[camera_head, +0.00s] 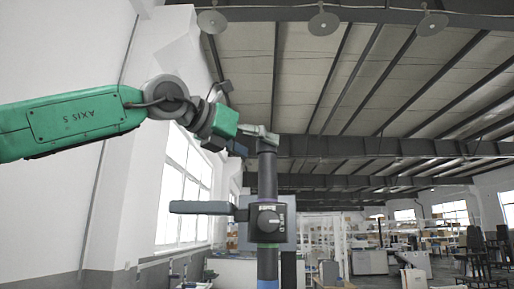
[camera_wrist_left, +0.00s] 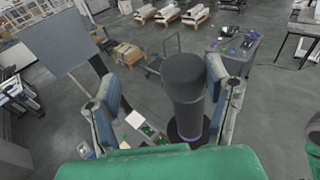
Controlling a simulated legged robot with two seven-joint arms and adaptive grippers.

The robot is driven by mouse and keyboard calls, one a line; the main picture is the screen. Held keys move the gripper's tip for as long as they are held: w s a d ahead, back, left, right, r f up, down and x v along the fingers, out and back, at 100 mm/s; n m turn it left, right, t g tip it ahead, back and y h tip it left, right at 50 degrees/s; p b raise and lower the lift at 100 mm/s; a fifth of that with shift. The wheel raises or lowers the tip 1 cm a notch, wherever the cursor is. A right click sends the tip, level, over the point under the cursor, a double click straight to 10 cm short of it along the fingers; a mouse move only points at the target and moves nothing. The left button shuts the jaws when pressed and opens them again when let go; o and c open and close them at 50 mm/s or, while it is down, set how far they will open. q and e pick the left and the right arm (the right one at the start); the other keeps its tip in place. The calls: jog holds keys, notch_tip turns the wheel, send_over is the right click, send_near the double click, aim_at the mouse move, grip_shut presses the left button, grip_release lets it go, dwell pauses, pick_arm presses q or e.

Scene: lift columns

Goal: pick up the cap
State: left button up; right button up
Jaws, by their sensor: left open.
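A dark grey cylinder, which looks like the cap (camera_head: 267,175), stands upright at the top of a column in the head view. In the left wrist view the dark cap (camera_wrist_left: 186,88) rises between my fingers, closer to the right-hand finger. My left gripper (camera_head: 258,138) is at the top of the cylinder in the head view, its arm coming in from the left. In the left wrist view the gripper (camera_wrist_left: 162,85) is open, with a gap to the left of the cap. Contact with the right-hand finger cannot be told. My right gripper is not in view.
A grey panel (camera_wrist_left: 62,44) stands at the upper left of the wrist view. Shelves and benches are farther back.

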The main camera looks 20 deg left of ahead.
pick_arm(q)
jog(key=shift+o, duration=1.3)
jog(key=shift+w+a, duration=0.15)
jog(key=shift+a, duration=0.15)
jog(key=d, duration=0.2)
jog(key=s, duration=0.1)
jog(key=shift+d+r, duration=0.3)
jog(key=shift+d, duration=0.1)
jog(key=c, duration=1.3)
jog(key=shift+d, duration=0.9)
jog(key=shift+w+d, duration=0.25)
jog(key=shift+c, duration=0.2)
jog(key=shift+w+a+f, duration=0.15)
jog(key=shift+w+a, duration=0.05)
jog(key=shift+c, duration=0.2)
jog(key=shift+a, duration=0.65)
jog(key=shift+s+d, duration=0.1)
jog(key=shift+c, duration=0.2)
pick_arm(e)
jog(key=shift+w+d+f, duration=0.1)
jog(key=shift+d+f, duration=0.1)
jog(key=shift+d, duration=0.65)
